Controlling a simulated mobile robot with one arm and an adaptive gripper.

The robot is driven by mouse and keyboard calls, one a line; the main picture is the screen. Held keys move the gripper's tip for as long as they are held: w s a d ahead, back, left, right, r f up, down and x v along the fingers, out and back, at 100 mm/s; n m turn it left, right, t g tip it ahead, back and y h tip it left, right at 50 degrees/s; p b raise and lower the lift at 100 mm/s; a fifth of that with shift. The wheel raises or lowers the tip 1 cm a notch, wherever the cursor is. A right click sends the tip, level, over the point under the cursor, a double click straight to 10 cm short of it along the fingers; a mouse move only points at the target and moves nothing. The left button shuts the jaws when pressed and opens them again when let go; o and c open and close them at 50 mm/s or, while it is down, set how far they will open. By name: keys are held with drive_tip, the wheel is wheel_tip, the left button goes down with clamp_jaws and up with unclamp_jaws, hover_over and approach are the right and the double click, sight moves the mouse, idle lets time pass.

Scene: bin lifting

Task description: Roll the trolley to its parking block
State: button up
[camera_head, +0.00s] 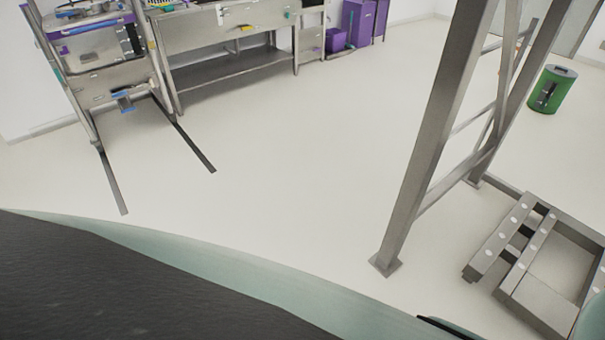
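I cannot surely tell which thing is the trolley. An upright steel frame (85,62) with shelves and small parts stands at the upper left. Two dark bars, a left one (113,182) and a right one (195,148), reach forward from its foot along the floor. A low steel frame with pale round spots (497,237) lies at the lower right, cut off by the picture edge. I cannot make out a parking block. My gripper is not in view.
A steel bench (215,40) stands along the back, with purple cabinets (358,22) to its right. A tall steel post frame (430,140) stands right of centre. A green bin (551,90) is at the far right. The middle floor is clear. My own body fills the lower left.

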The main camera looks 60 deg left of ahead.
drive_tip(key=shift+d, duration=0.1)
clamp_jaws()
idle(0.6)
